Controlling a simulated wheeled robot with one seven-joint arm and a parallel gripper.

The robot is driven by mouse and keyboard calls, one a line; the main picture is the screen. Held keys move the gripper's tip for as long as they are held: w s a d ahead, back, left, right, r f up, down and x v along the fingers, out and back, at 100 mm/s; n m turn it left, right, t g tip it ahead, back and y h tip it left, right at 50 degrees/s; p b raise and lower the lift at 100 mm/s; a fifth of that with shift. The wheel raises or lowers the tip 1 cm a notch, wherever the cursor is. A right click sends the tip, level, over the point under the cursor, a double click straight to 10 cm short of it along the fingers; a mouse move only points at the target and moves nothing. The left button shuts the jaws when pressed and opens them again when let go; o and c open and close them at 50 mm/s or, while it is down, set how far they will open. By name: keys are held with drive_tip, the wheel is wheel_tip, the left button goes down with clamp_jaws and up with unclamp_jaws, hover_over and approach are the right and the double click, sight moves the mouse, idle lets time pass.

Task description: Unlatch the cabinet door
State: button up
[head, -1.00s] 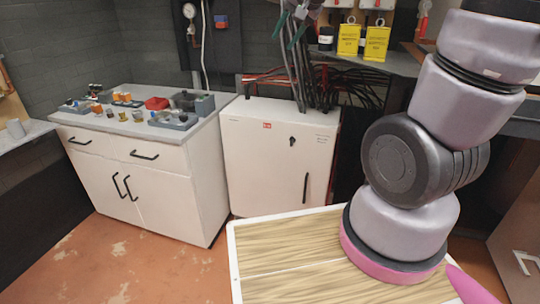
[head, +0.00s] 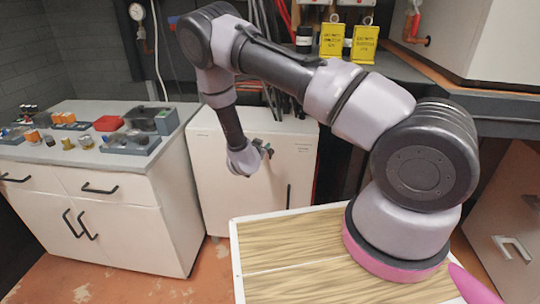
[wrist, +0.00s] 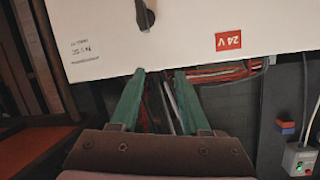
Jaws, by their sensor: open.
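The white cabinet (head: 300,165) stands behind the wooden-topped surface in the head view. Its door has a black vertical handle (head: 289,196). My gripper (head: 266,149) is in front of the upper part of the door and hides part of it. In the wrist view the door (wrist: 180,30) shows upside down, with the dark latch knob (wrist: 144,15) at the top edge and a red 24 V label (wrist: 229,40). My gripper (wrist: 160,75) is open and empty, its green fingers apart. The knob lies beyond the fingertips, not between them.
A white counter (head: 62,155) with several small parts and devices stands left of the cabinet. Cables (wrist: 215,72) run by the cabinet's edge. A dark shelf (head: 405,70) with yellow tags is at the back right. A wooden surface (head: 290,240) lies below my arm.

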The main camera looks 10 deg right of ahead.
sight(270, 153)
drive_tip(key=s+f+n+t, duration=0.4)
drive_tip(key=s+f, duration=0.1)
drive_tip(key=f, duration=0.3)
drive_tip(key=x, duration=1)
drive_tip(key=shift+w+d+f, duration=0.15)
drive_tip(key=shift+d+f, duration=0.2)
drive_tip(key=shift+d, duration=0.1)
clamp_jaws()
